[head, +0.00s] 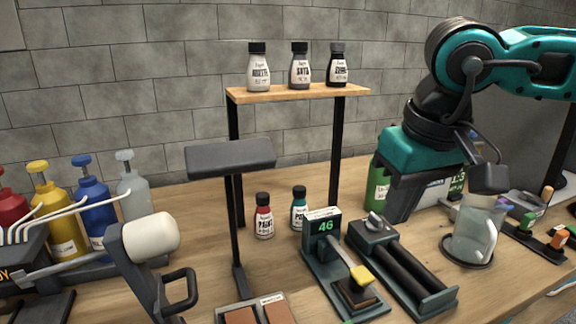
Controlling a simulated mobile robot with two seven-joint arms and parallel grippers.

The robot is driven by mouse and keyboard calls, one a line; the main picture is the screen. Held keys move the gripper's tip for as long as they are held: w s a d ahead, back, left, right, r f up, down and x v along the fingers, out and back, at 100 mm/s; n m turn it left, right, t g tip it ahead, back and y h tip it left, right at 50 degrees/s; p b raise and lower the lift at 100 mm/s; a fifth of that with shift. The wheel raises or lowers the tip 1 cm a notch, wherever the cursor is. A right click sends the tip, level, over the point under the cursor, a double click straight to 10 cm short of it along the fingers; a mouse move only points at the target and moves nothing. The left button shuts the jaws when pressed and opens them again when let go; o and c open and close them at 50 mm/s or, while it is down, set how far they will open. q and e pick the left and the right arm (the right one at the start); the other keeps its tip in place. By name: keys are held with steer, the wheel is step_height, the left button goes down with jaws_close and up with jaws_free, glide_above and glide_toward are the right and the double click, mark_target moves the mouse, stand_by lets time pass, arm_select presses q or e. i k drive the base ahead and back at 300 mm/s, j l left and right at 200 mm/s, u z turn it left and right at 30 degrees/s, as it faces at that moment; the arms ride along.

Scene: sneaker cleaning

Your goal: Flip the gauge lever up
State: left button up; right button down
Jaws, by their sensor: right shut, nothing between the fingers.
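The gauge (321,226) is a dark green upright unit whose display reads 46, standing on a flat base on the wooden table. Its lever (343,256) slopes down from the unit toward the front right and ends in a yellow tip (361,275). The tip is low, over a small dark block with a tan layer. My right gripper (397,216) is shut and empty, pointing down. It hangs behind and to the right of the gauge, apart from the lever. My left gripper is not in view.
A roller unit (395,266) sits right of the gauge, with a glass jar (475,232) beyond it. Paint bottles (264,215) stand behind the gauge. A dark post with a padded top (230,155) rises at left. A wooden shelf (275,95) holds three bottles.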

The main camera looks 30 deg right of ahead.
mark_target(361, 277)
steer(key=k, duration=1)
